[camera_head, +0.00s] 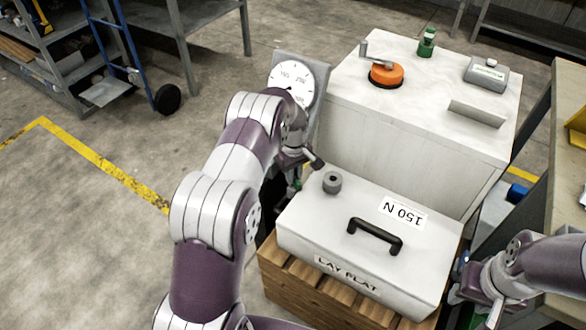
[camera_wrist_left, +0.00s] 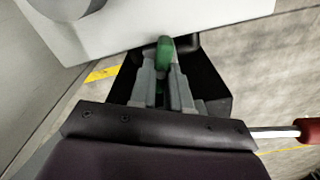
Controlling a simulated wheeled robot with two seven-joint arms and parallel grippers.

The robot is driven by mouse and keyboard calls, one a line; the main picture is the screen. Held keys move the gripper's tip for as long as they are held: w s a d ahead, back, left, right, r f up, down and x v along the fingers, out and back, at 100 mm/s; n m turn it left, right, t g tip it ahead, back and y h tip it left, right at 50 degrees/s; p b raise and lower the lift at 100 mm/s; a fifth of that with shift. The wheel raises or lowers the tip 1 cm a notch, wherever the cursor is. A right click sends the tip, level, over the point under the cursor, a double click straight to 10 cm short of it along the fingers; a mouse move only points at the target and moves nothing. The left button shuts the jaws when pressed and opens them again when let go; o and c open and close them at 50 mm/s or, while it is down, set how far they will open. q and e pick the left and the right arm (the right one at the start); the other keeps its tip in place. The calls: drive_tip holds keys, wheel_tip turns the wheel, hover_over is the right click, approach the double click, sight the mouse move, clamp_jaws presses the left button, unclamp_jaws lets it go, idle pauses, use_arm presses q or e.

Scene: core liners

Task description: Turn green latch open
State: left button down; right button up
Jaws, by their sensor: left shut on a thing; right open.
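A green latch (camera_wrist_left: 165,50) shows in the left wrist view between the fingertips of my left gripper (camera_wrist_left: 166,75). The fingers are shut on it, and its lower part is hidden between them. In the head view my left gripper (camera_head: 296,172) is beside the left end of the white lid box, below the dial gauge. Only a small bit of green (camera_head: 298,184) shows there. How far the latch is turned cannot be told. My right gripper (camera_head: 482,304) is open at the lower right, beside the box's right end.
The white box marked LAY FLAT (camera_head: 300,232) has a black handle (camera_head: 376,234) and lies on a wooden crate (camera_head: 300,290). Behind it, a white cabinet (camera_head: 350,120) carries an orange crank (camera_head: 386,74) and a green fitting (camera_head: 427,42). A dial gauge (camera_head: 292,80) stands left. A red-ended rod (camera_wrist_left: 308,130) is near my left wrist.

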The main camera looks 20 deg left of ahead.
use_arm(q)
drive_tip(key=m+p, duration=0.1)
drive_tip(key=m, duration=0.1)
drive_tip(key=shift+r+m, duration=0.15)
drive_tip(key=shift+m, duration=0.25)
drive_tip(key=m+p, duration=0.1)
drive_tip(key=m, duration=0.2)
drive_tip(key=shift+w+d+m+p, duration=0.1)
drive_tip(key=shift+w+m+p, duration=0.05)
drive_tip(key=shift+m+p, duration=0.2)
drive_tip(key=m+p, duration=0.1)
drive_tip(key=m, duration=0.2)
drive_tip(key=shift+d, duration=0.1)
drive_tip(key=shift+m, duration=1.55)
drive_tip(key=shift+d, duration=0.1)
drive_tip(key=c, duration=1.1)
unclamp_jaws()
wheel_tip(320, 180, up, 12)
drive_tip(key=shift+r+p, duration=0.25)
drive_tip(key=shift+p, duration=0.85)
